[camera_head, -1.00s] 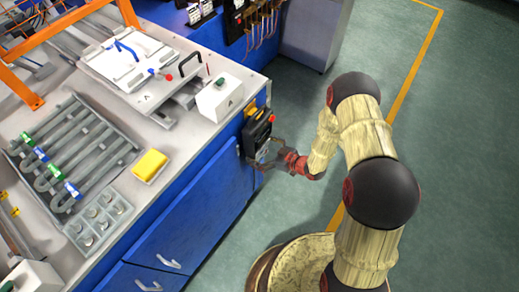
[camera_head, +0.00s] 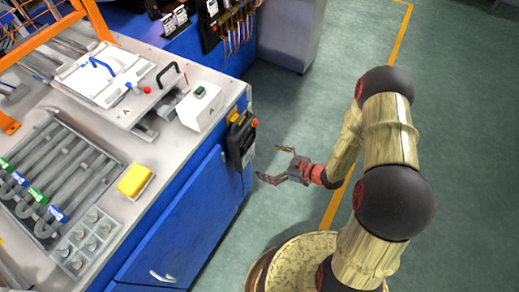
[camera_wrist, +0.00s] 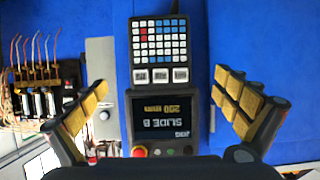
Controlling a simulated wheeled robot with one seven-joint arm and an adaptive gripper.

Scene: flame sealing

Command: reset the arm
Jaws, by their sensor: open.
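My gripper (camera_head: 280,172) is open and empty over the floor, to the right of the blue cabinet (camera_head: 185,225) in the head view. Its two padded fingers (camera_wrist: 166,108) stand wide apart in the wrist view. A black control panel (camera_head: 241,140) hangs on the cabinet's side, apart from the gripper. In the wrist view the panel (camera_wrist: 160,105) shows between the fingers, with a keypad, a screen and a red and a green button, upside down.
The bench top (camera_head: 160,145) carries a white box (camera_head: 200,107), a yellow block (camera_head: 135,180), a rack of grey tubes (camera_head: 60,175) and a white tray (camera_head: 105,75). An orange frame (camera_head: 50,35) stands at the upper left. The green floor (camera_head: 460,120) is clear.

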